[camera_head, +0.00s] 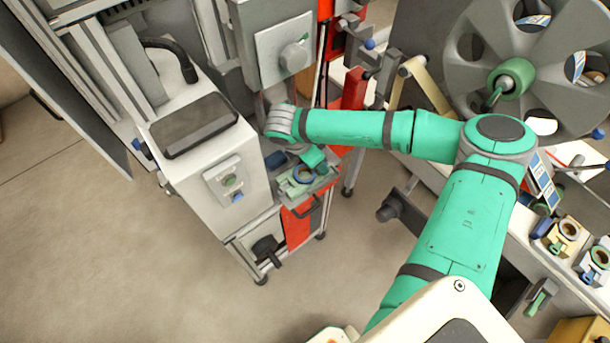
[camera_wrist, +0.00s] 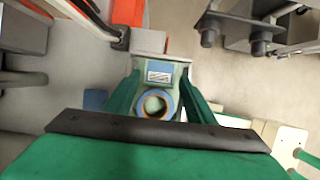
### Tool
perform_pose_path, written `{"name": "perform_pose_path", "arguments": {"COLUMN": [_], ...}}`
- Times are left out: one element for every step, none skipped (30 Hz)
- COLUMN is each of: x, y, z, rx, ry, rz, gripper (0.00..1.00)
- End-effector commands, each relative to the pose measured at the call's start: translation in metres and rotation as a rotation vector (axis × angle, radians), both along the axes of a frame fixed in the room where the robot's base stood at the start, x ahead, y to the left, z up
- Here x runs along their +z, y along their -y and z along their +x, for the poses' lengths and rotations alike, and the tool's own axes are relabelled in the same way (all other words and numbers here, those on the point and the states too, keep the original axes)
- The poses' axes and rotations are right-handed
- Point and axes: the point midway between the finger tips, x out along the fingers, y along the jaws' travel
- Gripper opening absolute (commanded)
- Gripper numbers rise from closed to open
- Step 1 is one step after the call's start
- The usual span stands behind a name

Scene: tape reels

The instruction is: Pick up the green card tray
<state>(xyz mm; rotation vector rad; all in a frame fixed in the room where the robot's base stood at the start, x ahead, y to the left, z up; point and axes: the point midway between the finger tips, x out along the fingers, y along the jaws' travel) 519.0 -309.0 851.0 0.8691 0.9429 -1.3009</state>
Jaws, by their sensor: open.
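The green card tray (camera_wrist: 180,72) is in the middle of the wrist view, pale green with a label at its far side and a blue-rimmed ring in it. In the head view the green card tray (camera_head: 292,188) sits on a small ledge beside the white machine. My gripper (camera_wrist: 160,82) is open, with one green finger on each side of the tray. Whether the fingers touch it cannot be told. In the head view my gripper (camera_head: 313,158) is just above the tray, partly hidden by my wrist.
The white machine (camera_head: 205,150) stands close to the left of the ledge. A red panel (camera_head: 297,225) is below it. A large grey reel (camera_head: 480,75) is at the upper right. Other small trays (camera_head: 566,232) stand on the right bench. Open floor lies at the lower left.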

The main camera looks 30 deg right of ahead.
Motion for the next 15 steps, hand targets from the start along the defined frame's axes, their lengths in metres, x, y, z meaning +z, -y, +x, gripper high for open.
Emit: {"name": "perform_pose_path", "arguments": {"x": [-0.006, -0.009, -0.012, -0.014, -0.015, -0.016, -0.017, -0.017, -0.017, -0.016, -0.016, -0.016, -0.016, -0.016, -0.016], "y": [0.001, 0.003, 0.004, 0.005, 0.006, 0.006, 0.007, 0.007, 0.008, 0.008, 0.008, 0.008, 0.008, 0.008, 0.008], "z": [0.001, 0.001, 0.001, 0.001, 0.001, 0.001, 0.0, 0.0, 0.0, 0.0, 0.0, 0.0, 0.0, 0.0, 0.0], "rx": [0.001, 0.001, 0.0, 0.0, 0.0, 0.0, -0.001, -0.001, -0.002, -0.002, -0.003, -0.003, -0.003, -0.003, -0.004], "ry": [-0.001, -0.001, 0.0, 0.0, 0.0, 0.0, 0.0, -0.001, 0.0, 0.0, 0.0, 0.0, 0.0, 0.0, 0.001], "rz": [0.0, 0.0, 0.0, 0.0, 0.0, 0.0, 0.0, 0.0, 0.0, 0.0, 0.0, 0.0, 0.0, 0.0, 0.0], "gripper": [0.5, 0.5, 0.5, 0.5, 0.5, 0.5, 0.5, 0.5, 0.5, 0.5, 0.5, 0.5, 0.45, 0.38, 0.28]}}
